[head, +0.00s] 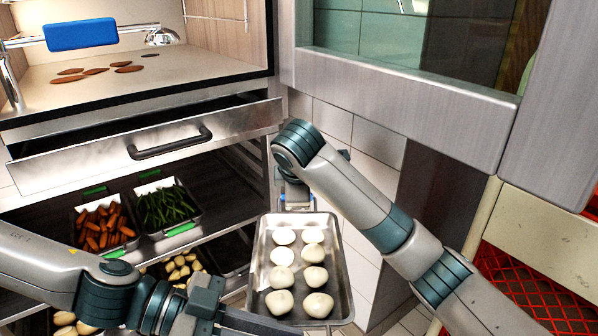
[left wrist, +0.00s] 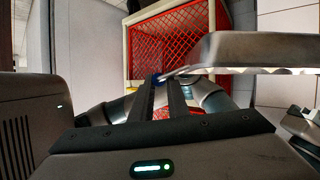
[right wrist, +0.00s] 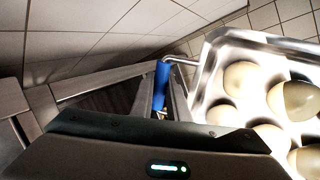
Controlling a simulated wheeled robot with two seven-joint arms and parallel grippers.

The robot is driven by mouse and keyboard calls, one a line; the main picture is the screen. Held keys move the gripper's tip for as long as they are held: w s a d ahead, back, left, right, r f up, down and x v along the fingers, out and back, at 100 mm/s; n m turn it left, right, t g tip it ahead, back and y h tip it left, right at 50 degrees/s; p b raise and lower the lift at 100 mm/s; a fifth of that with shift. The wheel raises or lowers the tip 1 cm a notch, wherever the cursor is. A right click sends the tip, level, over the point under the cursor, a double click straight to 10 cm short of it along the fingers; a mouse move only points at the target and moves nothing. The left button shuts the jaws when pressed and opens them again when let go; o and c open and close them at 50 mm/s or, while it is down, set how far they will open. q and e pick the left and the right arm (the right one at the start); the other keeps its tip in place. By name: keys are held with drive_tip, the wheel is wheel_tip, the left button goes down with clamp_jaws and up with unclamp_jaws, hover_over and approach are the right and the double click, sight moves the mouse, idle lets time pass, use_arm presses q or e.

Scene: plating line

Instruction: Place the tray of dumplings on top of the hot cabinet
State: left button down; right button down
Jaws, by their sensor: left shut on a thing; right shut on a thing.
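A steel tray (head: 345,283) holds several round white dumplings (head: 283,256) in two rows. It hangs in front of me, low in the middle of the head view, clear of the shelves. My right gripper (head: 297,198) is shut on a blue handle at its far end; this handle shows between the fingers in the right wrist view (right wrist: 161,85). My left gripper (head: 245,320) is shut at the near end; its grip is mostly hidden. The tray's edge shows in the left wrist view (left wrist: 260,48). I cannot tell for sure which unit is the hot cabinet.
At left, a cabinet has a partly pulled-out drawer (head: 75,163) and a top (head: 180,75) with a few brown slices and a lamp rail. Pans of carrots (head: 103,228) and green beans (head: 168,206) sit below. A steel-framed glass unit (head: 410,90) overhangs at right. A red crate (head: 535,300) stands right.

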use_arm(q)
drive_tip(key=shift+w+r, duration=0.1)
drive_tip(key=shift+w, duration=0.15)
use_arm(e)
drive_tip(key=shift+r, duration=0.1)
